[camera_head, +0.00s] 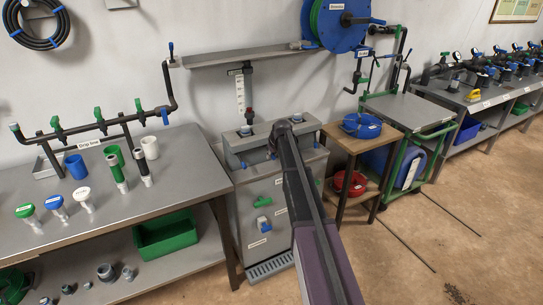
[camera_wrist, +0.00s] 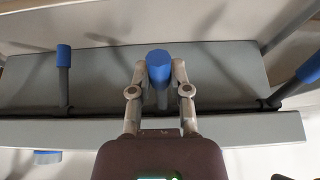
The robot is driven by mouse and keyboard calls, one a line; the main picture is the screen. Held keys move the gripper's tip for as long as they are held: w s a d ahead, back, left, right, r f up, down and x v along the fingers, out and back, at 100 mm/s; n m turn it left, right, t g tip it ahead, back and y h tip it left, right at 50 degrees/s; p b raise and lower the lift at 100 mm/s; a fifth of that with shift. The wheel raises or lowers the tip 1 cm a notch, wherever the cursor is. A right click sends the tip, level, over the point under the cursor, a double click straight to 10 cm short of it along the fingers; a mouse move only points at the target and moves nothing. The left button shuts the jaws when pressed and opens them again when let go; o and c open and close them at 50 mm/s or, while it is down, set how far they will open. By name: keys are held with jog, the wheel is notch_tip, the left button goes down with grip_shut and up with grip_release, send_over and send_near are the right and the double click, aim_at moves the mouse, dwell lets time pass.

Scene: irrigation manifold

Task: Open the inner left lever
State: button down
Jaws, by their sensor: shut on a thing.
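In the wrist view, my gripper (camera_wrist: 159,78) is shut on a blue-capped lever (camera_wrist: 159,62) with a grey stem, one finger on each side of the cap. This lever stands between two other blue-capped levers on the grey panel (camera_wrist: 105,82): a left lever (camera_wrist: 63,72) and a right lever (camera_wrist: 306,76). In the head view, the grey lever box (camera_head: 240,150) tops a cabinet. My arm and gripper (camera_head: 281,131) reach over its middle and hide the held lever. I cannot tell from the views which lever the task names.
A workbench (camera_head: 150,185) with pipe fittings stands left of the cabinet. A wall shelf (camera_head: 240,57) and a blue hose reel (camera_head: 340,22) are above. A wooden stand (camera_head: 350,142) and a green-framed cart (camera_head: 410,112) stand to the right. Floor in front is mostly clear.

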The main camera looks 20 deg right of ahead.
jog(key=c, duration=0.6)
grip_release()
jog(key=shift+s+r, duration=0.2)
jog(key=shift+o, duration=0.2)
jog(key=shift+w+f, duration=0.1)
